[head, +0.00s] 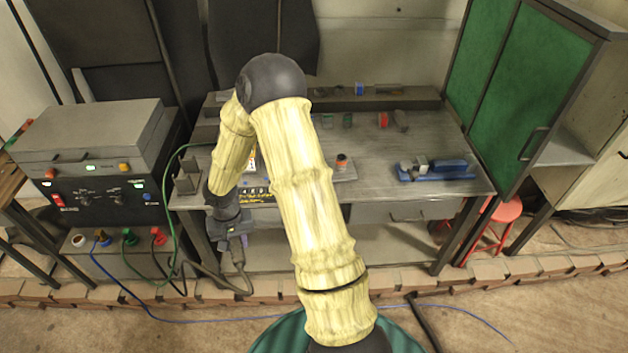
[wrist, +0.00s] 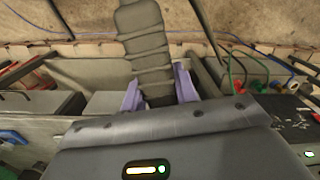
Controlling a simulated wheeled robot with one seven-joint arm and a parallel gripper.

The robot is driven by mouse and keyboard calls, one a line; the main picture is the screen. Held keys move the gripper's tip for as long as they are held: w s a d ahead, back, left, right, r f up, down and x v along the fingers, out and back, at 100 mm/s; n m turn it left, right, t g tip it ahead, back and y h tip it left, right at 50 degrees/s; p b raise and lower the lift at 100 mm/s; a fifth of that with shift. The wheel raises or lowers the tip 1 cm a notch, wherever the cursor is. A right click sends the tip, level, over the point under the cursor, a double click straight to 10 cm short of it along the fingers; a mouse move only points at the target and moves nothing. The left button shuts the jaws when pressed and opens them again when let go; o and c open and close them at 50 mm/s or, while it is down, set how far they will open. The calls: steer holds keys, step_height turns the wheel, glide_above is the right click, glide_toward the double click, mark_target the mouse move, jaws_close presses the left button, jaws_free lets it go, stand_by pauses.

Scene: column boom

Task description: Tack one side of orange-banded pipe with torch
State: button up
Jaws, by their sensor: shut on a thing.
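My gripper (wrist: 158,98) has purple fingers shut on the dark grey ribbed handle of the torch (wrist: 145,48) in the wrist view. In the head view, my gripper (head: 236,232) hangs at the front left edge of the workbench, with the torch (head: 238,256) below it and a cable trailing down. A small dark pipe with an orange band (head: 342,158) stands upright on the bench, right of my arm and apart from the torch. The torch's tip cannot be made out. My arm hides part of the bench middle.
The workbench (head: 420,145) carries a blue clamp-like tool (head: 437,171) at right and small coloured parts along the back. A welding machine (head: 95,190) with cables stands at left. A green cabinet (head: 530,85) and a red stool (head: 497,222) are at right.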

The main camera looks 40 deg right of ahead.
step_height(320, 180, down, 8)
steer(key=n, duration=0.4)
steer(key=shift+w+d+f+b, duration=0.15)
steer(key=shift+w+f+b, duration=0.1)
steer(key=shift+b, duration=0.1)
